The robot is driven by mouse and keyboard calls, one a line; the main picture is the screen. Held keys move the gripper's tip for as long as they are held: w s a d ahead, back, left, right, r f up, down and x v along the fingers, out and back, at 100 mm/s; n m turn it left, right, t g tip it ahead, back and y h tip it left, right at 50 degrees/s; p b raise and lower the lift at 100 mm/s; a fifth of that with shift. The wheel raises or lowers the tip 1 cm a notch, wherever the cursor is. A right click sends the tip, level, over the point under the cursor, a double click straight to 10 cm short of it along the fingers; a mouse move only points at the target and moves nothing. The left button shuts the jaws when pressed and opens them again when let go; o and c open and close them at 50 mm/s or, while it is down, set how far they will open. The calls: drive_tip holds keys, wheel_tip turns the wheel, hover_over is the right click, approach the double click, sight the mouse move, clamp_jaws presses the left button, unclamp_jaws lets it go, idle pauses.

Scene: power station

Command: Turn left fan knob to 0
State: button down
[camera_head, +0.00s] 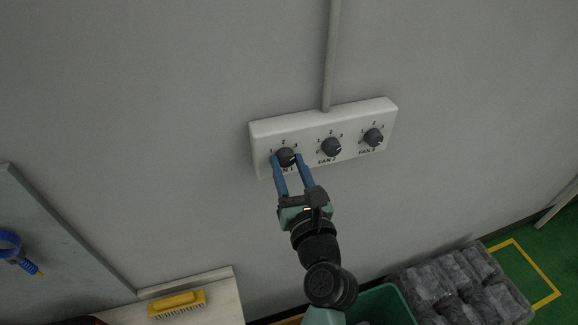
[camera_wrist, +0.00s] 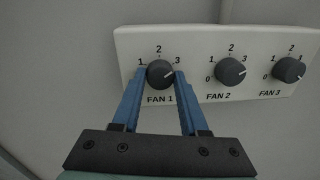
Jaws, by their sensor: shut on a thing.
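The left fan knob (camera_head: 286,157), dark and round, sits above the label FAN 1 on a white wall panel (camera_head: 366,108). In the wrist view the gripper (camera_wrist: 161,84) hides the spot where the 0 would be, lower left of the knob. The 1, 2 and 3 marks show.
The FAN 2 knob (camera_head: 331,147) and FAN 3 knob (camera_head: 373,138) are to the right on the same panel. A conduit (camera_head: 331,55) runs up from the panel. Below are a yellow brush (camera_head: 177,304), a green bin (camera_head: 386,303) and a crate of grey packs (camera_head: 462,285).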

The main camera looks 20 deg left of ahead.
drive_tip(key=n+b, duration=0.2)
drive_tip(key=n, duration=0.3)
drive_tip(key=shift+f+b, duration=0.2)
drive_tip(key=shift+b, duration=0.1)
drive_tip(key=n+b, duration=0.3)
drive_tip(key=n, duration=0.1)
drive_tip(key=shift+n+y, duration=0.3)
drive_tip(key=shift+n, duration=0.1)
drive_tip(key=n+b, duration=0.3)
drive_tip(key=n, duration=0.1)
drive_tip(key=shift+f+n, duration=0.1)
drive_tip(key=shift+n, duration=0.3)
drive_tip(key=n+y+b, duration=0.1)
drive_tip(key=n+b, duration=0.3)
drive_tip(key=n, duration=0.1)
drive_tip(key=shift+d+n+b, duration=0.1)
drive_tip(key=shift+n+b, duration=0.3)
drive_tip(key=n+b, duration=0.2)
drive_tip(key=n, duration=0.1)
drive_tip(key=shift+n+b, duration=0.4)
drive_tip(key=n+b, duration=0.3)
drive_tip(key=n, duration=0.1)
drive_tip(key=shift+w+n+g, duration=0.1)
drive_tip(key=shift+n+g, duration=0.3)
drive_tip(key=n+b, duration=0.3)
drive_tip(key=n, duration=0.1)
drive_tip(key=shift+n+b, duration=0.95)
drive_tip(key=shift+n, duration=0.75)
drive_tip(key=shift+r, duration=0.2)
